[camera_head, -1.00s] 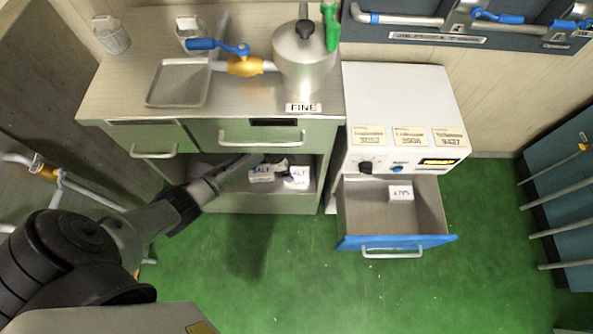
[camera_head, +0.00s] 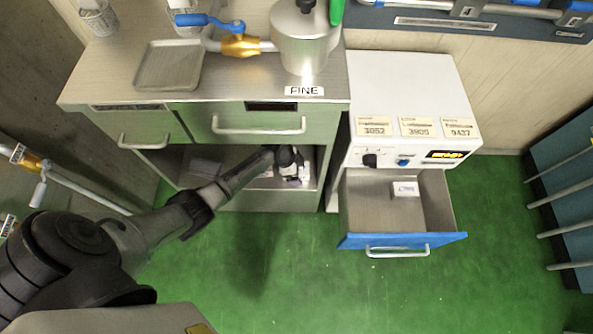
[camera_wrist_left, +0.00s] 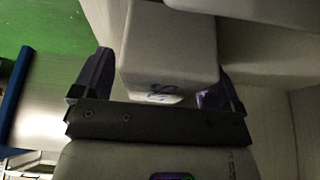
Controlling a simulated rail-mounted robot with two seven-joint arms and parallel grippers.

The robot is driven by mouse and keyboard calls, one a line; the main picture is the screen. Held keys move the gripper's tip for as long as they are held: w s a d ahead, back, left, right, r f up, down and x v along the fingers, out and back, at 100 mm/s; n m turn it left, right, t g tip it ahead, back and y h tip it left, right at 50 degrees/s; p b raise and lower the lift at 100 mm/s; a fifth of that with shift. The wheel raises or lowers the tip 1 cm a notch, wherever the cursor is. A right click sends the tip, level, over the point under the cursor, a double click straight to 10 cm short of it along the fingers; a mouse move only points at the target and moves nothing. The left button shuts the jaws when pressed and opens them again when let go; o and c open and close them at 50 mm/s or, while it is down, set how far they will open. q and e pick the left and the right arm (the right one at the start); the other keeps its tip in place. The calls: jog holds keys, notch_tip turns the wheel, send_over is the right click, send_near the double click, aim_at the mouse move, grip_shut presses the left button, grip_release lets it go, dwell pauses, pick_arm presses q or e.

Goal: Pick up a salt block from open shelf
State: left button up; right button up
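My left gripper (camera_head: 289,158) reaches into the open shelf (camera_head: 270,201) under the counter, at its right part. In the left wrist view a white salt block (camera_wrist_left: 168,50) with dark lettering sits between the two fingers of the left gripper (camera_wrist_left: 158,80). A thin gap shows at the left finger; the right finger is partly behind the block, so contact there is unclear. In the head view the salt blocks (camera_head: 303,180) on the shelf are largely hidden by the gripper. My right gripper is in neither view.
A pale block surface (camera_wrist_left: 265,12) lies close beside the block in the wrist view. The pulled-out drawer (camera_head: 400,241) on the right holds another labelled white block (camera_head: 405,188). Green floor is clear.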

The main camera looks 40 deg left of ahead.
pick_arm(q)
jog(key=c, duration=1.3)
